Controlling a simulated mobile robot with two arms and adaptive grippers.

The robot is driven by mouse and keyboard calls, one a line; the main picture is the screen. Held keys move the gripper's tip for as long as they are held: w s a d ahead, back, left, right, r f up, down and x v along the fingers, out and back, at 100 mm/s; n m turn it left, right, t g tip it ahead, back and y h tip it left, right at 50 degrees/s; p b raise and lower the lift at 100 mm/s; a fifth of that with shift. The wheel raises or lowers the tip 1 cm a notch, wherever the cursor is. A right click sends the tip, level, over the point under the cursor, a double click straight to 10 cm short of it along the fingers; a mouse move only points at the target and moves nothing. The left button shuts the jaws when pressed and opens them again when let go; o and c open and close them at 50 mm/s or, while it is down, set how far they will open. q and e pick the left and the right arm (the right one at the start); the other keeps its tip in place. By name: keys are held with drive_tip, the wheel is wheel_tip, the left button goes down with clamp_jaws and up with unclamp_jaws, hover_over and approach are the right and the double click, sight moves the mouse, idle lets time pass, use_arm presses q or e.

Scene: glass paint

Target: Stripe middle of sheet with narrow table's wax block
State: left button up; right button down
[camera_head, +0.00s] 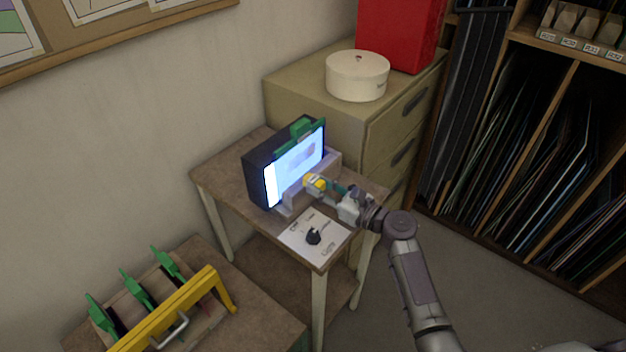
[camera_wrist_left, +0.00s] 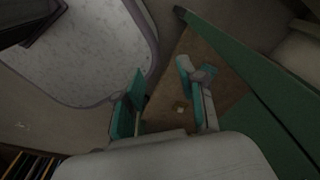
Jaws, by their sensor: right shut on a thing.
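The sheet (camera_head: 292,170) stands upright, brightly lit in front of a dark box, on the narrow table (camera_head: 228,180). It shows white and blue areas with a faint greyish patch at upper right. My right gripper (camera_head: 327,186), with teal fingers, is shut on a small yellow and white block (camera_head: 314,182), apparently a wax block. The block is close to the sheet's lower right; I cannot tell whether it touches. My left gripper (camera_wrist_left: 164,82) shows only in the left wrist view, with its teal fingers apart and nothing between them.
A grey ledge (camera_head: 300,192) runs below the sheet. A yellow-handled rack (camera_head: 175,306) stands at lower left. A cabinet (camera_head: 320,108) stands behind the table.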

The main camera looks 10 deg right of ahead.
sight(309, 181)
drive_tip(key=shift+s+d, duration=0.15)
drive_tip(key=shift+p+v, duration=0.4)
drive_tip(key=shift+v, duration=1.1)
drive_tip(key=shift+r, duration=0.1)
drive_tip(key=shift+b+x, duration=0.55)
drive_tip(key=shift+x, duration=3)
drive_tip(key=shift+b+x, duration=0.3)
drive_tip(key=shift+x, duration=0.75)
